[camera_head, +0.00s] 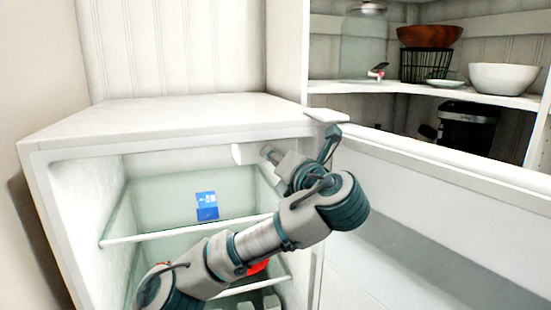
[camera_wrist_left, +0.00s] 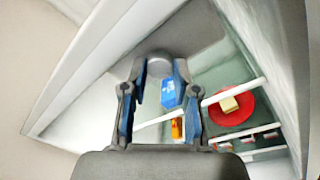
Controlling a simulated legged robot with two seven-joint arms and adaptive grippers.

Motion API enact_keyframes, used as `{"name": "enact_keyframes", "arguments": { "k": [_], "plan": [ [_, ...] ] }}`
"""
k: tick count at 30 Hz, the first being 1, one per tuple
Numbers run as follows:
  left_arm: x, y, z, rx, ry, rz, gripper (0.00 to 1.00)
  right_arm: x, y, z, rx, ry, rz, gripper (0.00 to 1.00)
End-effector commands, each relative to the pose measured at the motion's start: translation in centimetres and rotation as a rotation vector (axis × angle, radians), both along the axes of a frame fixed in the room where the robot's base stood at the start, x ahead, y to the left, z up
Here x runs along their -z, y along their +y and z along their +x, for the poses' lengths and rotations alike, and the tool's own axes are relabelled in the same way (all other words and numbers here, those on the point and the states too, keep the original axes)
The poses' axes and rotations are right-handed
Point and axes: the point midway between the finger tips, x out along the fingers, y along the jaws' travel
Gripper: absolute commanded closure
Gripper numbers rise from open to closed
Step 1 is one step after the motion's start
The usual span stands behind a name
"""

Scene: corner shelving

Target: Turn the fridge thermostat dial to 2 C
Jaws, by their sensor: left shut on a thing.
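The white thermostat dial (camera_head: 240,154) sits high on the inside right of the open fridge (camera_head: 160,116). In the left wrist view the dial (camera_wrist_left: 160,64) appears as a grey rounded piece between the fingertips. My left gripper (camera_head: 268,158) reaches in from the right side of the opening and is shut on the dial. Its two fingers (camera_wrist_left: 159,74) flank the dial in the wrist view. The dial's markings and setting cannot be read. My right gripper is not in view.
A blue box (camera_head: 207,206) stands on the fridge's upper shelf (camera_head: 150,237). A red plate (camera_wrist_left: 231,114) with a pale block is lower down. The open fridge door (camera_head: 440,180) is at the right. Behind it, shelving (camera_head: 400,93) holds bowls and a coffee machine (camera_head: 467,127).

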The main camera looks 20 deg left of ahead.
Motion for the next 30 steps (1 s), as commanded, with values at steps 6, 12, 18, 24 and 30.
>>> {"name": "enact_keyframes", "arguments": {
  "k": [6,12,18,24,30],
  "plan": [
    [-0.6,0.1,0.0,0.002,0.057,0.1,1.0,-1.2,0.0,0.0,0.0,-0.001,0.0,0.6],
    [-0.5,0.0,0.0,0.002,0.101,0.165,1.0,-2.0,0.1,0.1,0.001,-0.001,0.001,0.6],
    [-0.3,0.0,0.0,0.002,0.118,0.19,1.0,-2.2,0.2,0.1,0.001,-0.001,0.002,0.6],
    [-0.2,0.0,0.0,0.002,0.122,0.195,1.0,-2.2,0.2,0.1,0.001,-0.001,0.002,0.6],
    [-0.2,0.0,0.0,0.002,0.122,0.194,1.0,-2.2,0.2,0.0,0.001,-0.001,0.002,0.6]
  ]
}}
